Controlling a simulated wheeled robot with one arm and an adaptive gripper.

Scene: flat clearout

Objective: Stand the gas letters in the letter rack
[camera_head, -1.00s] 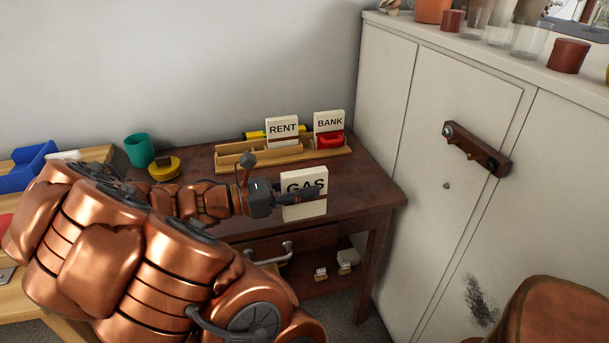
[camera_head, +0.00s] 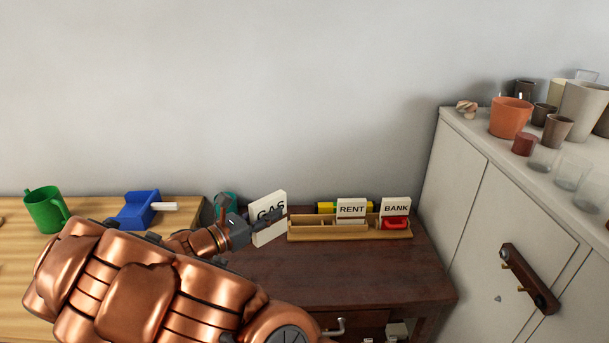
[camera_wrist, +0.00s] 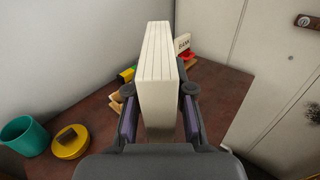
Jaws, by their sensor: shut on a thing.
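My gripper (camera_head: 262,222) is shut on the white gas letters (camera_head: 268,206), a thick block marked GAS, tilted and held up to the left of the rack. In the wrist view the gas letters (camera_wrist: 158,65) stand on edge between the two fingers and show several layers. The wooden letter rack (camera_head: 305,231) stands at the back of the dark desk. The rent letters (camera_head: 351,209) stand in its middle and the bank letters (camera_head: 396,207) at its right. The rack's left part looks empty. In the wrist view the gas letters hide most of the rack.
A red object (camera_head: 396,223) is at the rack's right end, and a yellow object (camera_head: 328,207) is behind it. A teal cup (camera_wrist: 23,136) and a yellow round tin (camera_wrist: 69,142) are on the left. A white cabinet (camera_head: 470,205) borders the desk's right. The desk front (camera_head: 350,280) is clear.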

